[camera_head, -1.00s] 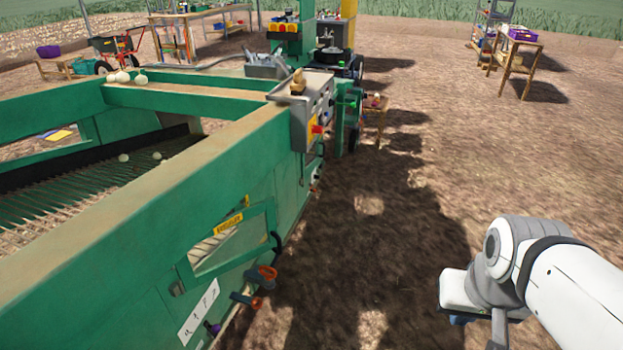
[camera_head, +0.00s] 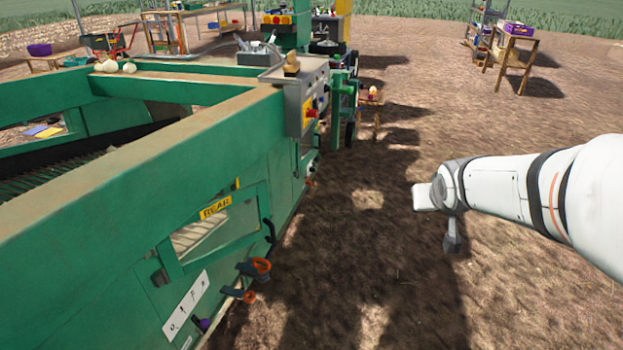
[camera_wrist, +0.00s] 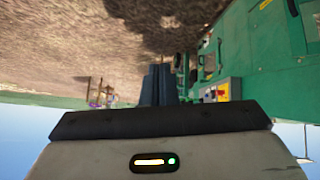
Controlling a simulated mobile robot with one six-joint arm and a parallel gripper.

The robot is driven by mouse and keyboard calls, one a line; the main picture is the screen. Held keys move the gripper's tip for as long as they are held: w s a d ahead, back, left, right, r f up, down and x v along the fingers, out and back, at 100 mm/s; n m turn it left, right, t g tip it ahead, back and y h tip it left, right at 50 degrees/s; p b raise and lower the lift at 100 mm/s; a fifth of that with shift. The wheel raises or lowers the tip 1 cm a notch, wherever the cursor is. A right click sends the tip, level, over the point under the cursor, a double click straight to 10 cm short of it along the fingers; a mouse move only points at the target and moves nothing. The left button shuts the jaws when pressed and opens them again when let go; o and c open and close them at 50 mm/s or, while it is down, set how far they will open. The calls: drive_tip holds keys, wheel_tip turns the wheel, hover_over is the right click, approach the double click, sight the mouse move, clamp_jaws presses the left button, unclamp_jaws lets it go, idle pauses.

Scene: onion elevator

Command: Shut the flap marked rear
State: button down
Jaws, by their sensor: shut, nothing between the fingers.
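The flap marked REAR is on the side of the green machine in the head view. Its yellow REAR label (camera_head: 215,207) sits on a green frame (camera_head: 173,265) around an opening through which pale slats show. The frame seems to stand out from the side wall, but I cannot tell how far it is open. A dark handle (camera_head: 270,230) is at its right end. My gripper (camera_wrist: 155,85) is shut and empty in the wrist view. In the head view my arm is over bare soil, well to the right of the flap and apart from it; the fingertips are not clear there.
Orange-and-black clamp-like parts (camera_head: 256,268) stick out below the flap. A grey control box (camera_head: 308,97) with coloured buttons juts out farther along the machine. A small wooden stand (camera_head: 369,115) is beyond. The soil between my arm and the machine is clear.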

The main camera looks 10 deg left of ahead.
drive_tip(key=w+a+f+n+t+y+b, duration=0.2)
drive_tip(key=w+a+f+b, duration=0.4)
drive_tip(key=w, duration=0.4)
drive_tip(key=n+g+y+b, duration=0.2)
drive_tip(key=n+y+b, duration=0.6)
drive_tip(key=y+b, duration=0.55)
approach(268, 206)
drive_tip(key=b+x, duration=0.2)
drive_tip(key=x, duration=0.5)
drive_tip(key=shift+s, duration=0.1)
